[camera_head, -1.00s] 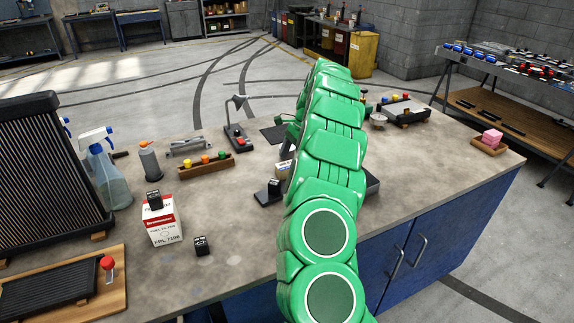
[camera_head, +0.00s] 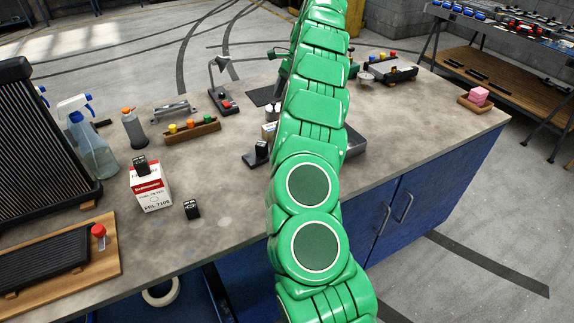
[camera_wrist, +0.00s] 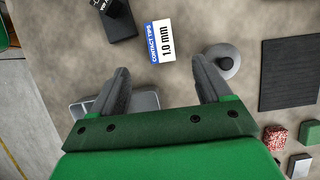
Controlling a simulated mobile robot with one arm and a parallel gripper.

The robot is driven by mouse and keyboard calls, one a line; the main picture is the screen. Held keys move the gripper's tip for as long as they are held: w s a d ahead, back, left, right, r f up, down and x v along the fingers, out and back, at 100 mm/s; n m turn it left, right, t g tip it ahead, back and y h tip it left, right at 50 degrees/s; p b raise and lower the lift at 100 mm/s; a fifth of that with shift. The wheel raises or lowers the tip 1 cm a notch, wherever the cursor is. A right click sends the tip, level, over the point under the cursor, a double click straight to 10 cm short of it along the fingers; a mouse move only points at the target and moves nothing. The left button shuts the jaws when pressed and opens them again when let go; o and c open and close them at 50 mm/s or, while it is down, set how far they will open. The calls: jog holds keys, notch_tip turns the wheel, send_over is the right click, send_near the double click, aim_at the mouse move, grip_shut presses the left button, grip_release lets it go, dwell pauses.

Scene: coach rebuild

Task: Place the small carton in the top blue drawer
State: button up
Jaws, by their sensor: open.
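A small white and blue carton labelled "CONTACT TIPS 1.0 mm" (camera_wrist: 168,42) lies on the bench top in the wrist view, just beyond my fingertips. In the head view a pale carton edge (camera_head: 268,131) shows beside my arm, which hides the rest. My gripper (camera_wrist: 161,78) is open and empty, its two fingers apart on the near side of the carton, not around it. In the head view my arm hides the gripper. The blue cabinet front (camera_head: 430,190) under the bench has two upright handles; I cannot tell which part is the top drawer.
A black stand (camera_wrist: 118,22) and a grey round object (camera_wrist: 224,62) flank the carton. A grey tray (camera_wrist: 148,99) lies under my left finger. A red-white fuel filter box (camera_head: 152,192) and spray bottle (camera_head: 92,148) stand left on the bench.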

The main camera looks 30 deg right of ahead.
jog(key=s+a+r+n+g, duration=0.1)
jog(key=s+a+r+n, duration=0.45)
jog(key=s+a, duration=0.5)
jog(key=s+a+r+n, duration=0.5)
jog(key=s+a+r, duration=0.2)
jog(key=a, duration=0.6)
jog(key=s+a+f+n+h, duration=0.1)
jog(key=s+a+f+n, duration=0.1)
jog(key=s, duration=1)
jog(key=s+a+f+n+h, duration=0.2)
jog(key=s+n, duration=0.2)
jog(key=s, duration=0.9)
jog(key=shift+a+g+h, duration=0.25)
jog(key=shift+g+h, duration=0.05)
jog(key=shift+g, duration=0.1)
jog(key=shift+n+h, duration=0.5)
jog(key=shift+n, duration=0.25)
jog(key=s+f, duration=0.1)
jog(key=s, duration=0.2)
jog(key=s+d+f, duration=0.1)
jog(key=s, duration=0.2)
jog(key=s+f, duration=0.2)
jog(key=s, duration=0.1)
jog(key=shift+s+d, duration=0.25)
jog(key=shift+d, duration=0.1)
